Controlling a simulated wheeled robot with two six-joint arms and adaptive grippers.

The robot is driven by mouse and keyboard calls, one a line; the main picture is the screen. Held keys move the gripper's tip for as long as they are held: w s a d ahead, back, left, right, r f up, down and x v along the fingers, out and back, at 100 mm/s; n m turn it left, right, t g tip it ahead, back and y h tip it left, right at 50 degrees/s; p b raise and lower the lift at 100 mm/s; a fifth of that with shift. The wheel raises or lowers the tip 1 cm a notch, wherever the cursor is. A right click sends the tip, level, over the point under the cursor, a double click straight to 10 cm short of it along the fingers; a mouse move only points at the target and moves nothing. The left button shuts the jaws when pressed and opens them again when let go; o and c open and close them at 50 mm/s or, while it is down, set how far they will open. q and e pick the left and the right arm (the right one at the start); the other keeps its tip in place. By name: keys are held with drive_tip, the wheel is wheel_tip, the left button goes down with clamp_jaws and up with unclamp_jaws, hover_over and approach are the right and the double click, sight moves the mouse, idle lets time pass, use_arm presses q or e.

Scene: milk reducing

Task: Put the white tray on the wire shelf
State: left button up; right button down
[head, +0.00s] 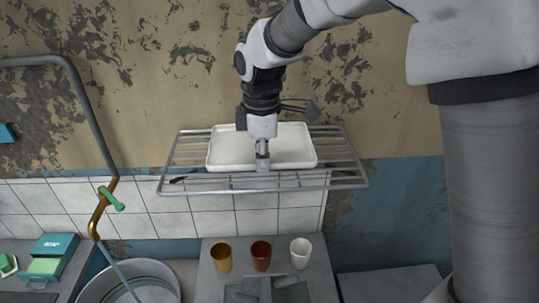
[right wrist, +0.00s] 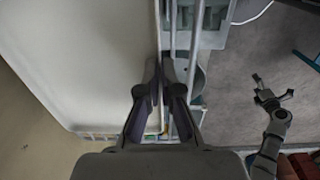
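The white tray (head: 225,150) lies on the wire shelf (head: 345,165) on the wall, roughly level on its bars. My right gripper (head: 262,166) points down at the tray's front edge, near its middle. In the right wrist view, the tray (right wrist: 85,50) fills the left side. The right gripper's fingers (right wrist: 161,75) are closed together on its rim, with shelf bars (right wrist: 198,30) just beside them. My left gripper (right wrist: 271,95) shows in the right wrist view, well away from the tray, with its fingers spread and nothing between them.
Below the shelf, a yellow cup (head: 221,258), a brown cup (head: 261,255) and a white cup (head: 300,252) stand on a counter. A round basin (head: 128,282) and a teal box (head: 54,246) are at lower left. A pipe (head: 88,110) rises at left.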

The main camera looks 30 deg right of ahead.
drive_tip(key=shift+s+a+f, duration=0.15)
drive_tip(key=shift+s+f, duration=0.15)
drive_tip(key=shift+s, duration=0.45)
drive_tip(key=shift+w+d+f, duration=0.2)
drive_tip(key=shift+w+f, duration=0.15)
drive_tip(key=shift+w, duration=0.2)
drive_tip(key=c, duration=1.3)
unclamp_jaws()
drive_tip(key=shift+w+f, duration=0.15)
drive_tip(key=shift+w, duration=0.15)
drive_tip(key=shift+s+a+r, duration=0.1)
drive_tip(key=shift+s+r, duration=0.25)
drive_tip(key=shift+s, duration=0.15)
drive_tip(key=shift+w+r, duration=0.1)
drive_tip(key=shift+r, duration=0.05)
drive_tip(key=r, duration=0.1)
drive_tip(key=r+b, duration=0.1)
drive_tip(key=r, duration=0.1)
drive_tip(key=r+b, duration=0.1)
drive_tip(key=r, duration=0.1)
drive_tip(key=shift+w, duration=0.25)
use_arm(q)
wheel_tip(320, 180, down, 3)
drive_tip(key=shift+f+b, duration=0.2)
drive_tip(key=shift+b, duration=0.5)
use_arm(e)
drive_tip(key=r, duration=0.6)
drive_tip(key=shift+s+r, duration=0.2)
